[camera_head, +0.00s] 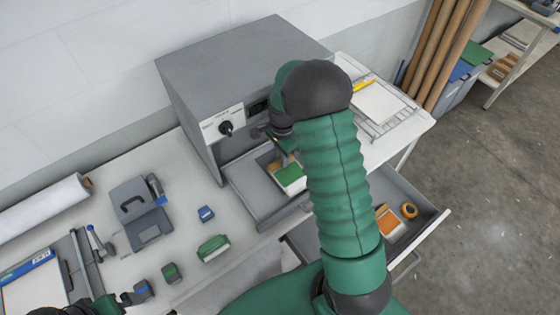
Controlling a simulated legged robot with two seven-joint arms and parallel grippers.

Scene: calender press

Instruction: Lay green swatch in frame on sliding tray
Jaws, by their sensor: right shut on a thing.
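The green swatch (290,175) is low over or on the grey sliding tray (262,208), which is pulled out from the press. A pale border, apparently the frame (295,188), shows along its near edge. My right gripper (284,160) reaches down at the swatch's far side and is shut on it. My own right arm covers part of the gripper and the tray's right side, so I cannot tell whether the swatch touches the tray. My left arm shows only at the bottom left edge, and its gripper's jaws cannot be made out (122,299).
The grey press (235,85) with a dark knob stands behind the tray. An open drawer (420,220) holds orange items at right.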

